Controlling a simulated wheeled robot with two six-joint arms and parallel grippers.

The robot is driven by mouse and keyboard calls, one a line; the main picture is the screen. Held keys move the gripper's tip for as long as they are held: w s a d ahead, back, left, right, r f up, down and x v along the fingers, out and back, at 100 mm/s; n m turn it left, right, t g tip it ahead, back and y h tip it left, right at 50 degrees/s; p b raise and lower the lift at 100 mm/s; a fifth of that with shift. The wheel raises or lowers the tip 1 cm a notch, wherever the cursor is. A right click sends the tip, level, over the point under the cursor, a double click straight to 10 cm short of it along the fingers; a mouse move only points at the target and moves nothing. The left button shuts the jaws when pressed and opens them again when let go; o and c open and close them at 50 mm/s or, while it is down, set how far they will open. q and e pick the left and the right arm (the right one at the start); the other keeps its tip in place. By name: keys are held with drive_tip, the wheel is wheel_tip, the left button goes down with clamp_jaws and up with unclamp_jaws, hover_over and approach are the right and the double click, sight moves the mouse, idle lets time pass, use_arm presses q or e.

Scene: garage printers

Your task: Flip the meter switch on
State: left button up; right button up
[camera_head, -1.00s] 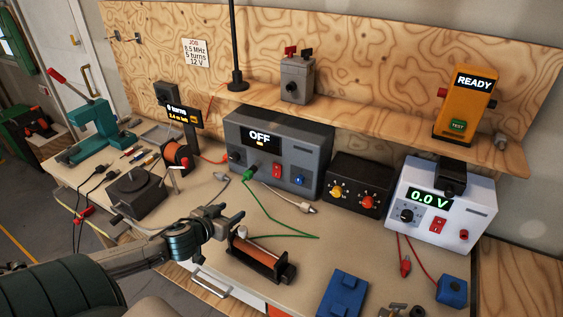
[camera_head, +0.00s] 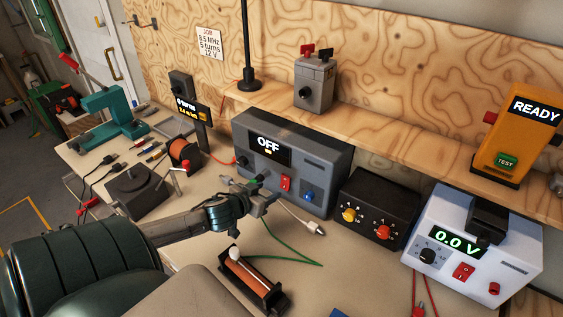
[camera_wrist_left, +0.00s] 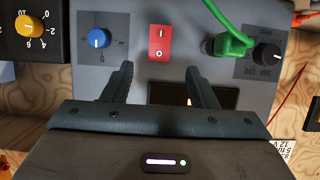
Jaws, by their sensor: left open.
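The grey box reading OFF (camera_head: 297,150), which seems to be the meter, stands at the back of the bench. Its front has a red rocker switch (camera_head: 286,184) and a blue knob (camera_head: 309,196). My left gripper (camera_head: 262,192) is open and empty in front of this panel, just left of the switch in the head view. In the left wrist view the panel appears upside down. There the red switch (camera_wrist_left: 159,43) lies beyond and between the two spread fingers (camera_wrist_left: 160,75). Contact with the panel cannot be told. My right gripper is out of view.
A green plug (camera_wrist_left: 233,43) sits beside the switch, with its green cable (camera_head: 290,248) on the bench. A coil (camera_head: 250,280) lies in front. A black box with knobs (camera_head: 375,213) and a white unit reading 0.0 V (camera_head: 480,230) stand to the right.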

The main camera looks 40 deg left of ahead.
sight(285, 182)
use_arm(q)
drive_tip(key=p+x, duration=0.1)
drive_tip(key=x, duration=0.6)
drive_tip(key=shift+w, duration=0.25)
drive_tip(key=shift+w+a+f, duration=0.1)
drive_tip(key=shift+w+f, duration=0.25)
drive_tip(key=shift+w, duration=0.1)
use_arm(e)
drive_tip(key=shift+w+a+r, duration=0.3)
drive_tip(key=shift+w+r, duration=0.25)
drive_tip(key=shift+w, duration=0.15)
use_arm(q)
drive_tip(key=shift+c, duration=0.4)
